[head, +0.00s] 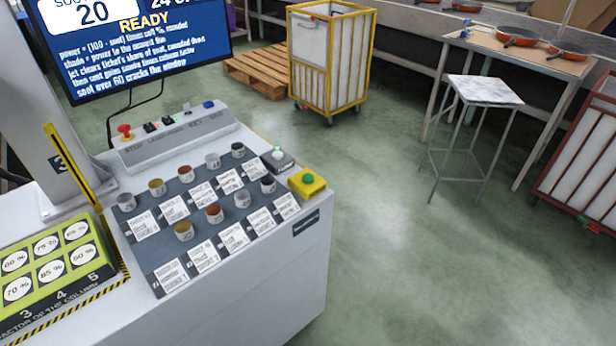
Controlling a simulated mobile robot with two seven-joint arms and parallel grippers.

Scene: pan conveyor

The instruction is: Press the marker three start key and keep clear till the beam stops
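A white console (300,265) stands at the left with a key strip (175,140) at its back. The strip carries a red mushroom button (124,130), dark keys (151,127) and a blue key (208,104); its lettering is too small to read surely. A yellow box with a green button (308,178) sits at the console's right corner, beside a dark box with a pale button (277,153). Which key is the marker three start key I cannot tell. A grey column (50,150) bears a "3". No beam shows. Neither of my grippers is in view.
A screen (140,45) reads READY. Small labelled pots (184,230) and cards stand on a dark mat. A green percentage board (20,300) lies front left. A caged cart (335,60), pallet (262,68), stool (485,90) and pan table (475,42) stand beyond open floor.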

